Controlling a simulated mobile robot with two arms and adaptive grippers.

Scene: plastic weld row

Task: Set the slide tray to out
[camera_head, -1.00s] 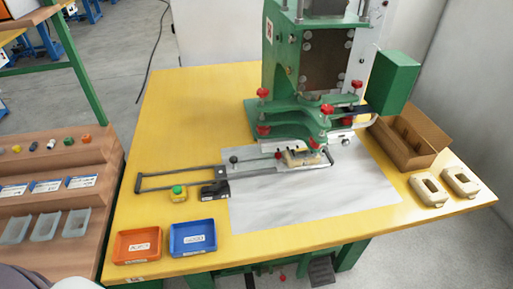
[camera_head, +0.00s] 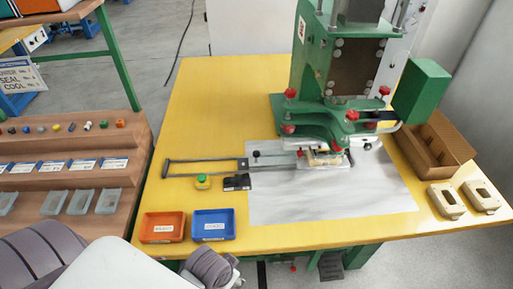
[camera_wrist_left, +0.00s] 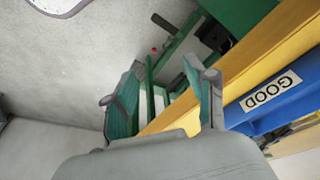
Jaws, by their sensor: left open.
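The slide tray (camera_head: 318,161) is a flat metal carriage under the front of the green press (camera_head: 335,118), with a beige part (camera_head: 325,158) on it. Long dark guide rails (camera_head: 205,174) stretch left from it and end in a crossbar. A small dark knob (camera_head: 257,154) stands near the carriage's left end. My left gripper (camera_wrist_left: 160,95) shows in the left wrist view with its fingers apart and nothing between them. It is near the yellow table's edge, beside the blue bin, away from the slide tray. My right gripper is out of view.
An orange bin (camera_head: 163,227) and a blue bin (camera_head: 213,224) stand at the table's front left; the blue one reads GOOD (camera_wrist_left: 270,90) in the left wrist view. A cardboard box (camera_head: 432,142) and two beige parts (camera_head: 446,201) lie right.

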